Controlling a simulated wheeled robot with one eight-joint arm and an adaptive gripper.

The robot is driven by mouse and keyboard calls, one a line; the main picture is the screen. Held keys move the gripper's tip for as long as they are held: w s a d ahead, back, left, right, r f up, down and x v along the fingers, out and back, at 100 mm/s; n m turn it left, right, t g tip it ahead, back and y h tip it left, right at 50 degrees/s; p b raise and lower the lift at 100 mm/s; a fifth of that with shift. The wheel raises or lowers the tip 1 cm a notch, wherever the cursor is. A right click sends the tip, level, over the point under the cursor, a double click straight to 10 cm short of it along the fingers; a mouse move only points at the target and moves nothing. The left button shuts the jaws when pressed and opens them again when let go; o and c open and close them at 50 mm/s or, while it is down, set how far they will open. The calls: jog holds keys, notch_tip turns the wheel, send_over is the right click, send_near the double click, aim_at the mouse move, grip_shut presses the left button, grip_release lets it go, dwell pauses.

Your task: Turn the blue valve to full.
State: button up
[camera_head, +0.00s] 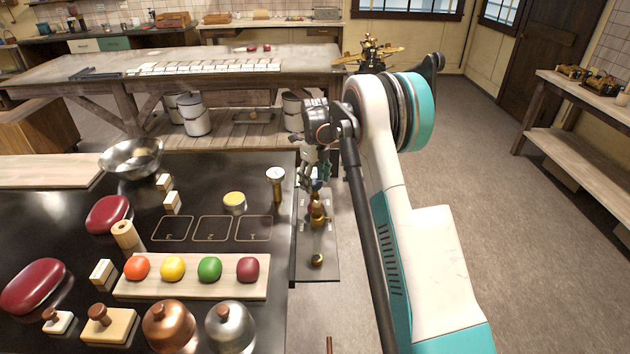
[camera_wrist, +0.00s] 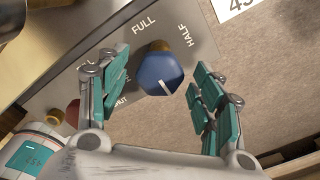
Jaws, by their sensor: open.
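The blue valve (camera_wrist: 160,72) is a faceted knob on a grey panel (camera_wrist: 60,88) in the wrist view. A short white line on it lies toward its lower right edge. The label FULL (camera_wrist: 144,25) is printed above left of it and HALF (camera_wrist: 187,35) above right. Another label, partly hidden, is by the left finger. My gripper (camera_wrist: 158,77) is open, with one teal-padded finger on each side of the valve and visible gaps between.
A red knob (camera_wrist: 73,112) and a yellow one lie left of my left finger. In the head view, brass fittings (camera_head: 317,215) stand on the panel beside the dark counter (camera_head: 60,225). The floor at right is clear.

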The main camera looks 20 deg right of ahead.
jog(key=c, duration=1.1)
jog(key=shift+o, duration=0.2)
